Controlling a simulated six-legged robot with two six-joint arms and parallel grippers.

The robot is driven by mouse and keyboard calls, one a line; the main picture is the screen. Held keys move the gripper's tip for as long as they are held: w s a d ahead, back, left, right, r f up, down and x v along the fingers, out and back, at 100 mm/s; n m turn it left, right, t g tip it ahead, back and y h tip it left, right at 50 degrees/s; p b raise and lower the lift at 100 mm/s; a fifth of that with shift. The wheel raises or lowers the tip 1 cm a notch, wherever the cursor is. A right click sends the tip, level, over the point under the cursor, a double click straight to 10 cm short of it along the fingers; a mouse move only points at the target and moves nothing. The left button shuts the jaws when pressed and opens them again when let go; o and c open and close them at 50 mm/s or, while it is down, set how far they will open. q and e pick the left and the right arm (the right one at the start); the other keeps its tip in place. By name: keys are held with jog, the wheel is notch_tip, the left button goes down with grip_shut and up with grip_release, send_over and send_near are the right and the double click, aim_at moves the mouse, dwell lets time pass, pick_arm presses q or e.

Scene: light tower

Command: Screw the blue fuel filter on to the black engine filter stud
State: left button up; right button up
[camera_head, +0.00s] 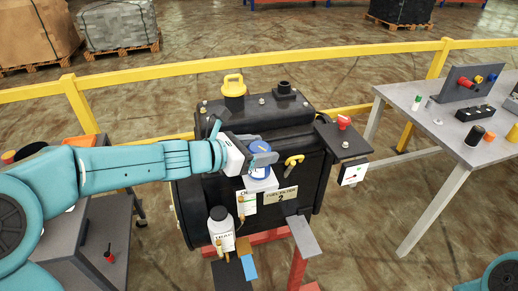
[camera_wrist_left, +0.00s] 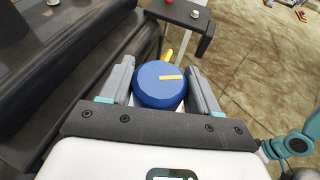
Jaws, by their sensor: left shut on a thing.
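The blue fuel filter (camera_wrist_left: 157,87) is a short blue cylinder with a yellow mark on top. My left gripper (camera_wrist_left: 160,88) is shut on it, with one grey finger on each side. In the head view the blue filter (camera_head: 261,172) shows partly behind the fingers of my left gripper (camera_head: 260,160), at the front of the black engine (camera_head: 270,130). A pale block lies just under the filter. The black stud is hidden, so I cannot tell whether the filter touches it. My right gripper is not in view.
A yellow-handled valve (camera_head: 292,160) sits just right of the filter. A labelled white bottle (camera_head: 221,228) stands below, and a "FUEL FILTER 2" sign (camera_head: 281,195) hangs on the engine. A yellow rail (camera_head: 180,68) runs behind. A grey table (camera_head: 450,130) with parts stands at right.

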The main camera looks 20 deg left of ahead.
pick_arm(q)
jog(key=o, duration=1.6)
jog(key=v, duration=1.6)
jog(key=shift+s+a+r, duration=0.1)
jog(key=shift+s, duration=0.05)
